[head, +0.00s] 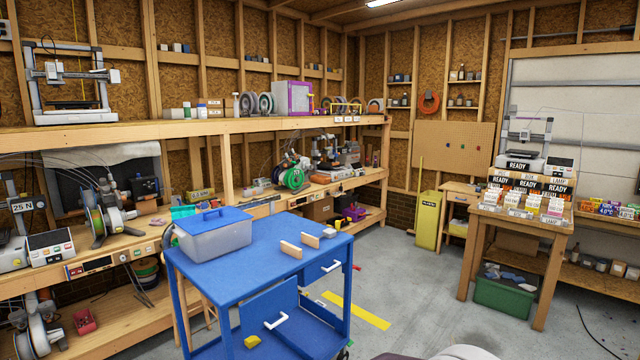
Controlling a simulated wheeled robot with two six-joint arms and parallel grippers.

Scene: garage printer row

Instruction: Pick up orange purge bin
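I cannot make out a clearly orange bin in the head view. A small pinkish-red open bin (85,320) sits on the lower shelf of the left bench; I cannot tell if it is the purge bin. An orange coiled ring (429,102) hangs on the back wall and is not a bin. Neither my left nor my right gripper shows in the view.
A blue cart (262,262) stands in front, carrying a lidded translucent box (214,238) and two wooden blocks. The long wooden bench (95,272) runs along the left. A wooden table (548,232) at right has a green tub (503,300) beneath. Grey floor between is mostly clear.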

